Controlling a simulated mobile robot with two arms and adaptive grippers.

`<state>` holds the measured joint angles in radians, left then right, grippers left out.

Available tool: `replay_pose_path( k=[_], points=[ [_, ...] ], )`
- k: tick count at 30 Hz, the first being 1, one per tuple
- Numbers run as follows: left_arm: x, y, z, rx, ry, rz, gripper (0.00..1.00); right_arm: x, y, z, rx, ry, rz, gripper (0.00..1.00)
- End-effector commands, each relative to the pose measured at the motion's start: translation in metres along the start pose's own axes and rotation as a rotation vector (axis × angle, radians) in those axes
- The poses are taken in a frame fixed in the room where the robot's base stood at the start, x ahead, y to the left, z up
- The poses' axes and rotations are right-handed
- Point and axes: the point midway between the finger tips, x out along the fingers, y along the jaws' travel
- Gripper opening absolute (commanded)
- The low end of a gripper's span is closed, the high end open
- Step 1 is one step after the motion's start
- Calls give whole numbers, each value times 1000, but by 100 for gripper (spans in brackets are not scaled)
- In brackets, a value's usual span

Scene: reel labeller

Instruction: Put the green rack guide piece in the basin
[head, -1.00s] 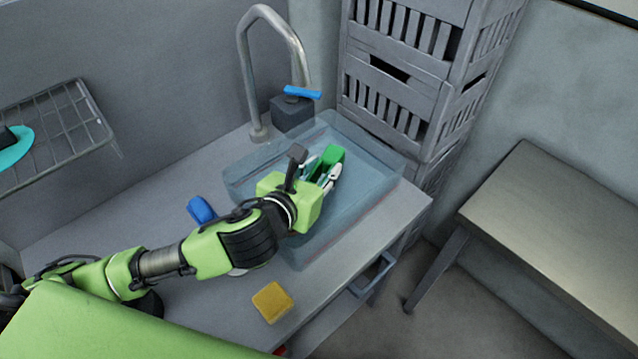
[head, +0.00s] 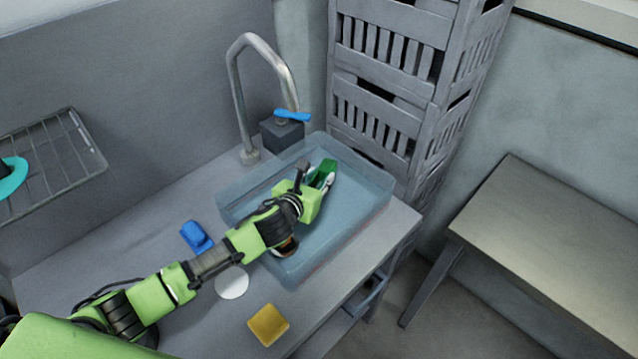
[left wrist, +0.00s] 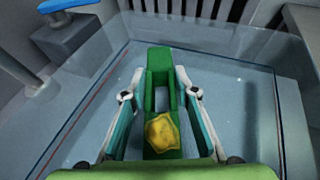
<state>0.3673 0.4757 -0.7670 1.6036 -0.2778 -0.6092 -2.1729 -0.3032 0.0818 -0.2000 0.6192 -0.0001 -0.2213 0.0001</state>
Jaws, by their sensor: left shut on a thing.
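The green rack guide piece (head: 325,168) is a green block with a slot, held between the fingers of my left gripper (head: 320,180). In the left wrist view the green piece (left wrist: 160,62) lies between the two fingers, with a yellow lump (left wrist: 162,132) showing against its near part. The basin (head: 372,190) is a clear bluish tub on the counter. My left gripper and the piece are over or inside the basin. I cannot tell if the piece touches the bottom. My right gripper is out of view.
A tap (head: 240,95) with a blue handle stands behind the basin. A blue object (head: 196,236), a white disc (head: 232,282) and a yellow sponge (head: 268,325) lie on the counter. A dark round thing (head: 288,250) is partly hidden under my arm. Grey crates (head: 385,85) stand behind.

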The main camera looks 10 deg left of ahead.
Motion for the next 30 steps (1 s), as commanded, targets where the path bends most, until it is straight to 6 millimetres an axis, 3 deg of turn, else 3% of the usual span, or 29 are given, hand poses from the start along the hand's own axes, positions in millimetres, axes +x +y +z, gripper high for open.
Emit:
replay_pose_path(
  k=[3, 15, 16, 18, 30],
  points=[
    [5, -2, -17, -3, 6, -1, 0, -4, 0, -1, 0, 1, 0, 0],
    [8, -1, -24, 0, 3, -1, 0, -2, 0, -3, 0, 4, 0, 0],
    [8, -1, -25, 0, 5, -1, 30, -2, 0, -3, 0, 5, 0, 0],
    [8, -1, -24, 0, 5, -1, 44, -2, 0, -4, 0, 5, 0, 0],
    [5, -1, -22, -1, 5, -1, 44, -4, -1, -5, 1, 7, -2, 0]
  ],
)
